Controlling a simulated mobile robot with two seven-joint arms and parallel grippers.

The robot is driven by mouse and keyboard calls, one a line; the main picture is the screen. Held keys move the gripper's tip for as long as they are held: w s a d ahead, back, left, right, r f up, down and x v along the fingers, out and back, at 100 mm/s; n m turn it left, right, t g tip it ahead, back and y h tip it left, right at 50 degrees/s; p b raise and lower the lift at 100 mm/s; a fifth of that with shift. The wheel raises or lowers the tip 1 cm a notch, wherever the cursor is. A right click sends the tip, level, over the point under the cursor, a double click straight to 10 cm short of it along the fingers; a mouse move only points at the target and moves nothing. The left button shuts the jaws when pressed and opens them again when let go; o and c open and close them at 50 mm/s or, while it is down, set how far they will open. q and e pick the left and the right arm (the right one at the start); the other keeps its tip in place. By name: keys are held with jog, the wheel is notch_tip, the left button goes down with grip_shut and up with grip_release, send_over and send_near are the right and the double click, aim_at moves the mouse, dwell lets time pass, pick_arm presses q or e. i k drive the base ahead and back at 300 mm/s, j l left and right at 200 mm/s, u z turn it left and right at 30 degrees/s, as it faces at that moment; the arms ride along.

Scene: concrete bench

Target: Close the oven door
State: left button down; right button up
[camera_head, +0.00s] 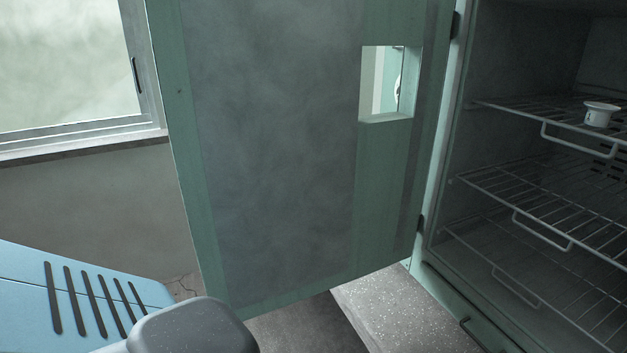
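The oven door (275,150) stands wide open in the middle of the head view. It is a tall green-framed panel with a grey inner face and a small rectangular window opening (389,83) near its hinge side. Its hinges are on the right, at the left edge of the oven (530,70). The free edge of the door is on the left, away from the oven's opening. The dark oven interior is exposed, with several wire racks (540,200). Neither gripper is in view, and nothing visible is gripping the door.
A small white dish (600,115) stands on the top rack, inside the oven. A window (70,60) with a sill is in the wall on the left. A speckled light surface (385,310) shows below the door.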

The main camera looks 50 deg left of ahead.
aim_at(290, 195)
jog(key=j, duration=4.25)
jog(key=z, duration=1.15)
